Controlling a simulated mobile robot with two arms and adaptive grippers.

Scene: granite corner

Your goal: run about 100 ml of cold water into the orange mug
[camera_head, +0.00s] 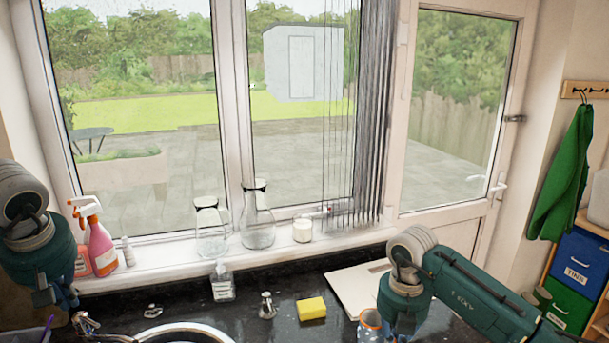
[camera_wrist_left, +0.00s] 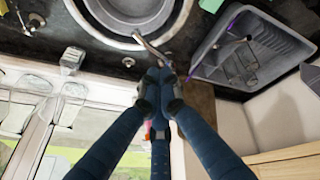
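The orange mug (camera_head: 369,326) stands at the bottom edge of the head view, partly cut off, with an orange rim and bluish pattern below. My right gripper (camera_head: 401,318) is just right of it; its fingers are mostly out of frame, so its grip cannot be told. The tap (camera_head: 84,323) is at the lower left by the sink (camera_head: 185,328); its spout also shows in the left wrist view (camera_wrist_left: 151,49). My left gripper (camera_head: 55,294) is above and left of the tap. In the left wrist view its fingertips (camera_wrist_left: 162,82) come together, with nothing visible between them.
A yellow sponge (camera_head: 312,308), soap bottle (camera_head: 222,282) and pale board (camera_head: 357,287) are on the black counter. Pink spray bottles (camera_head: 100,245), glass flasks (camera_head: 257,225) and a candle (camera_head: 303,230) line the sill. A grey dish rack (camera_wrist_left: 245,50) is beside the sink.

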